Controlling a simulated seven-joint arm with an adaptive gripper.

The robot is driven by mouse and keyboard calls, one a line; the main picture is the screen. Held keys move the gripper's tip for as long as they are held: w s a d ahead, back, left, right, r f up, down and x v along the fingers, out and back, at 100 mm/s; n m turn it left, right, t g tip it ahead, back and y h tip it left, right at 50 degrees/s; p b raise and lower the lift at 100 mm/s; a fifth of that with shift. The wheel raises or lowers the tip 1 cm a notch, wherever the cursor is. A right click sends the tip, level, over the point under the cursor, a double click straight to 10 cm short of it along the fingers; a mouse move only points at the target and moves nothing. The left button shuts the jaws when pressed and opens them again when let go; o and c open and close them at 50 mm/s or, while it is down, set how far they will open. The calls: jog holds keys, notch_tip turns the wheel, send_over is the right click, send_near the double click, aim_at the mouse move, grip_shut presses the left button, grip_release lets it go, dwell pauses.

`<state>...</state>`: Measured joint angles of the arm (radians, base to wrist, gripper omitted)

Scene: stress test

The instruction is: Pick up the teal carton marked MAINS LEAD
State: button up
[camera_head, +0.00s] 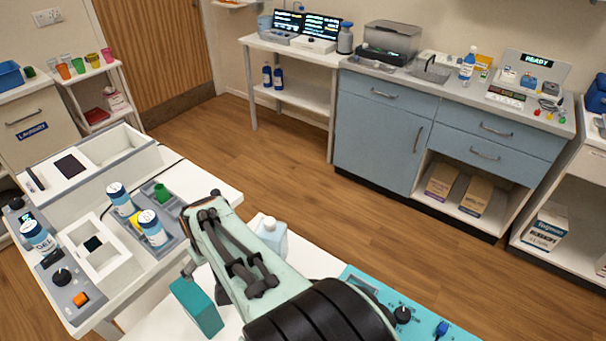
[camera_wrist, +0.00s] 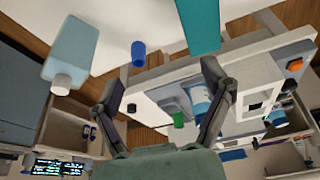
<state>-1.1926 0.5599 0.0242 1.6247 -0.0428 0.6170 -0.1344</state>
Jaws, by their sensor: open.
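The teal carton (camera_head: 197,306) stands on the white table at the lower middle of the head view, just left of my arm. No marking on it can be read. In the wrist view the teal carton (camera_wrist: 197,24) shows at the top edge, partly cut off, beyond the right fingertip. My gripper (camera_wrist: 170,72) is open with nothing between its fingers, and it is apart from the carton. In the head view my arm hides most of the gripper; one dark finger tip shows just above the carton.
A pale bottle with a white cap (camera_head: 271,234) stands behind my arm. A small blue cylinder (camera_wrist: 138,53) shows beyond my left finger in the wrist view. White-capped bottles (camera_head: 153,228) and a green cup (camera_head: 161,193) stand on a grey tray to the left. A teal panel (camera_head: 440,326) lies right.

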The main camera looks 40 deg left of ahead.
jog(key=n, duration=0.1)
send_over(191, 294)
jog(key=d, duration=0.2)
notch_tip(191, 294, down, 2)
jog(key=shift+a+f+g+h, duration=0.15)
jog(key=shift+g+h, duration=0.15)
jog(key=x, duration=0.6)
jog(key=shift+f, duration=0.25)
jog(key=shift+f, duration=0.2)
jog(key=c, duration=1.3)
